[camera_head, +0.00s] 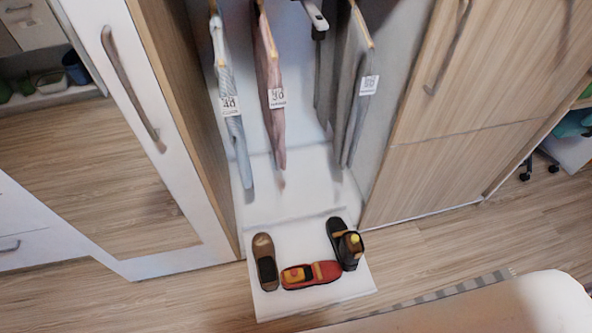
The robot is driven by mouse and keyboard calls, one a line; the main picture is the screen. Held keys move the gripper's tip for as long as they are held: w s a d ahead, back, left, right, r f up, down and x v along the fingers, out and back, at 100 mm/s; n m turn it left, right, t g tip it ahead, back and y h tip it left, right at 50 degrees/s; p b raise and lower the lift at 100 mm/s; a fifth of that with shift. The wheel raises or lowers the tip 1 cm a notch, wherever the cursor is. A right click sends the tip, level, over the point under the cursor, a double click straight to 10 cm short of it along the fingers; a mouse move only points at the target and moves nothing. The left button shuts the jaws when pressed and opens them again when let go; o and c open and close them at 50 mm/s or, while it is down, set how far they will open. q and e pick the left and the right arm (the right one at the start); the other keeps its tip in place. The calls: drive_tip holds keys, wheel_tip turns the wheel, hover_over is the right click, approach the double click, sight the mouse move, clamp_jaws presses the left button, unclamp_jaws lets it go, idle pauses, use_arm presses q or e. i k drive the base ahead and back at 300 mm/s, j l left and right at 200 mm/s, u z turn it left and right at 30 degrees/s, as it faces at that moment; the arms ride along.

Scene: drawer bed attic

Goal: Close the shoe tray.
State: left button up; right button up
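The white shoe tray (310,301) is pulled out at the bottom of the open wardrobe section, and its front part sticks out over the wooden floor. A brown shoe (265,262) lies at its left. A red shoe (311,275) lies crosswise in the middle. A black shoe (340,232) with a yellow-and-brown part on its right stands at the right. Neither of my grippers shows in the head view.
Clothes (272,95) with tags hang above the tray. An open white door (130,90) with a long handle and mirror stands at the left. Closed wood-front doors (420,165) are at the right. Floor (205,295) shows clear left of the tray.

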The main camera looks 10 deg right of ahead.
sight(302, 238)
drive_tip(key=k+z, duration=0.4)
drive_tip(key=k, duration=0.65)
